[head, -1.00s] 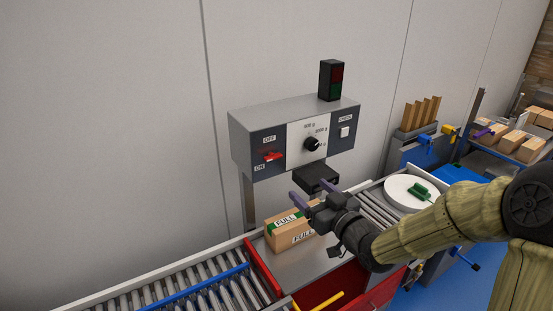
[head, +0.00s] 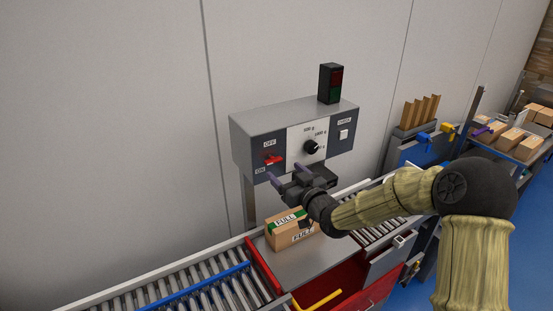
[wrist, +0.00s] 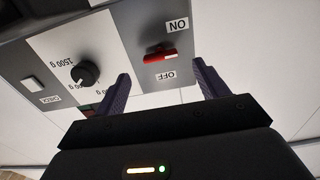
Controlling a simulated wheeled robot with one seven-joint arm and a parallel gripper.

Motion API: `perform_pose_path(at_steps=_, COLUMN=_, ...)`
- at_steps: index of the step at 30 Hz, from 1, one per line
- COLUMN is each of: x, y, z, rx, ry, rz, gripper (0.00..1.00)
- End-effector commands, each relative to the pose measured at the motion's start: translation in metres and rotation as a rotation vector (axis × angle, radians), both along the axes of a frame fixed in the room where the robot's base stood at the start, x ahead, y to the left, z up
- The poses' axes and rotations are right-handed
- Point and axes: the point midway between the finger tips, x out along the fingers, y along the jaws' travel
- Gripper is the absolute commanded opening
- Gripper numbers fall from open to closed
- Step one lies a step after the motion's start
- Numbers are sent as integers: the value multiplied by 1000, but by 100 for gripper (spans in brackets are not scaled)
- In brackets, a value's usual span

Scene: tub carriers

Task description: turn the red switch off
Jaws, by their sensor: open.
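The red switch (head: 275,160) sits on the left dark part of the grey control box (head: 243,145), between an OFF label above and an ON label below. It also shows in the wrist view (wrist: 161,56), where the picture is turned over and ON is on top. I cannot tell for certain which way its lever lies. My gripper (head: 286,172) is open and empty, its purple fingers pointing at the box just below the switch. In the wrist view, the switch appears between the fingertips of my gripper (wrist: 161,71), with no clear contact.
A black dial (head: 311,146) and a white check button (head: 344,134) are right of the switch. A signal light (head: 330,83) stands on the box. A carton marked FULL (head: 288,232) sits below my gripper, beside the roller conveyor (head: 205,290). The wall left of the box is clear.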

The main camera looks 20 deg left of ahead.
Motion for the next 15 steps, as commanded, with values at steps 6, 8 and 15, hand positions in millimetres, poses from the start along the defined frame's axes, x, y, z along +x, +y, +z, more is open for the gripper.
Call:
perform_pose_path(at_steps=6, x=22, y=28, z=3, rx=2, ry=1, rz=2, gripper=73)
perform_pose_path(at_steps=8, x=28, y=33, z=3, rx=2, ry=-1, rz=1, gripper=73)
perform_pose_path(at_steps=15, x=39, y=46, z=0, rx=0, ry=0, rz=0, gripper=73)
